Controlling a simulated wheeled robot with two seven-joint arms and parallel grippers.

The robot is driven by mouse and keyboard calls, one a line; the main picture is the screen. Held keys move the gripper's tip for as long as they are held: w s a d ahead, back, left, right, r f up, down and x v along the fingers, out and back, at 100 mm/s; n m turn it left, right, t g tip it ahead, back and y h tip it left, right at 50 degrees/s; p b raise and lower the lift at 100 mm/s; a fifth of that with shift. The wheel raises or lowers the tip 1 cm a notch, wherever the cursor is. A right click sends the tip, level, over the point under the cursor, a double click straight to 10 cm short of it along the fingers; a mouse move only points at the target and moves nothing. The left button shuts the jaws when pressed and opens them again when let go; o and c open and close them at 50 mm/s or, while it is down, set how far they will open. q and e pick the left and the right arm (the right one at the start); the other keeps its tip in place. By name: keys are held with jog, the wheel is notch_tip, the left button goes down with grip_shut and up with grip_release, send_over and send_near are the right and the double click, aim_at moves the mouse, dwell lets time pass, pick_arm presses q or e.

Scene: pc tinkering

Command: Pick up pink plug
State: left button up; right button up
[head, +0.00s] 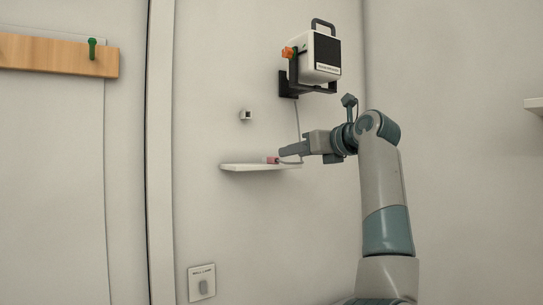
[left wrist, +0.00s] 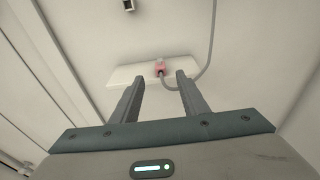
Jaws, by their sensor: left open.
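The pink plug (head: 272,160) lies on a small white wall shelf (head: 240,168), near the shelf's right end in the head view. A grey cable (left wrist: 211,50) runs from the plug. My left gripper (head: 283,152) reaches in beside the plug from the right in the head view. In the left wrist view the fingers of my left gripper (left wrist: 160,77) are apart, with nothing held. The pink plug (left wrist: 159,67) shows between and just beyond the fingertips. I cannot tell how much depth separates them. My right gripper is not in view.
A small wall socket (head: 246,115) is above the shelf. A white box with a handle (head: 320,56) hangs on a black bracket, its cable running down. A wall lamp switch (head: 202,284) is below. A wooden rail with a green peg (head: 92,48) is at the left.

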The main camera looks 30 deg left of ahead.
aim_at(277, 165)
pick_arm(q)
jog(key=p+x, duration=0.1)
jog(key=x, duration=0.4)
jog(key=shift+p, duration=0.3)
jog(key=p+x, duration=0.1)
jog(key=x, duration=0.1)
jog(key=p+x, duration=0.2)
jog(key=shift+w+a+r+p, duration=0.1)
jog(key=shift+a+r+p, duration=0.1)
jog(key=shift+p, duration=0.1)
jog(key=shift+w+a+f, duration=0.15)
jog(key=shift+a+f, duration=0.1)
jog(key=shift+a, duration=0.15)
jog(key=shift+d, duration=0.1)
